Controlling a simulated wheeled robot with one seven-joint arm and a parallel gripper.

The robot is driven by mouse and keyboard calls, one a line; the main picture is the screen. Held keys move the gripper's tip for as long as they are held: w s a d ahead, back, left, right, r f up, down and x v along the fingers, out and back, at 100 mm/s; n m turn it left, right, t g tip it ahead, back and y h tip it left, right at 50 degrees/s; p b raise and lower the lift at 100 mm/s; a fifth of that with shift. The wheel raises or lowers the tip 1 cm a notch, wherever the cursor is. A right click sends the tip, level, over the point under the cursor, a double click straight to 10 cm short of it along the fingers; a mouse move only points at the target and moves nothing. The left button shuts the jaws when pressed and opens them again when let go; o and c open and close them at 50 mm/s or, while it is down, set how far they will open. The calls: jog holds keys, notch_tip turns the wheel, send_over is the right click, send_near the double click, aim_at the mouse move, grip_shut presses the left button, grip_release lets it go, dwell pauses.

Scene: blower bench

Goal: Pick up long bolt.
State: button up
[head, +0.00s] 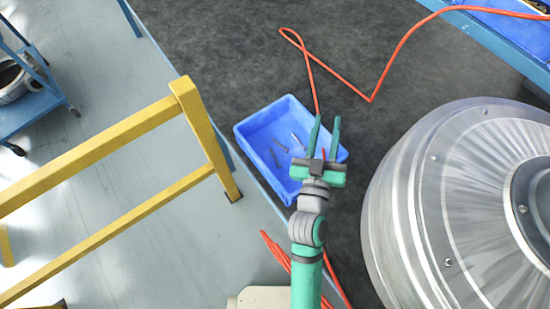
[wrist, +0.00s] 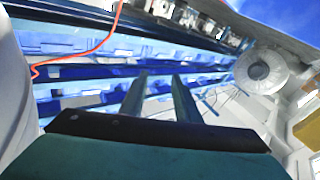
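Several small grey metal pieces lie on the floor of a blue bin (head: 244,133) in the head view. One slim piece, which looks like a long bolt (head: 297,141), lies near the middle of the bin, left of my fingers. My gripper (head: 325,120) is over the right part of the bin in the head view, its two green fingers apart with nothing between them. Its height above the bin is hard to tell. The fingers also show in the wrist view (wrist: 160,82), pointing away from the bin. The gripper hides part of the bin's right side.
A large silver blower housing (head: 410,200) stands at the right. A yellow rail frame (head: 195,120) stands left of the bin. An orange hose (head: 345,82) runs across the dark mat behind the bin. A blue shelf (head: 490,38) is at the top right.

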jog(key=w+d+r+m+h, duration=0.4)
jog(key=w+d+r, duration=0.1)
jog(key=r, duration=0.3)
jog(key=w+d+r+m+g+h, duration=0.1)
jog(key=d+r+m+g+h, duration=0.55)
jog(key=d+m, duration=0.35)
jog(key=m+g+y, duration=1.1)
jog(key=m+y, duration=0.5)
jog(key=m, duration=0.1)
send_near(275, 158)
jog(key=shift+w+a+f, duration=0.15)
jog(key=shift+a+f, duration=0.25)
jog(key=shift+f, duration=0.1)
jog(key=shift+w+a+f, duration=0.1)
jog(key=shift+w+f, duration=0.1)
jog(key=shift+f, duration=1.4)
jog(key=shift+w+f, duration=0.2)
jog(key=shift+f, duration=1.4)
grip_shut()
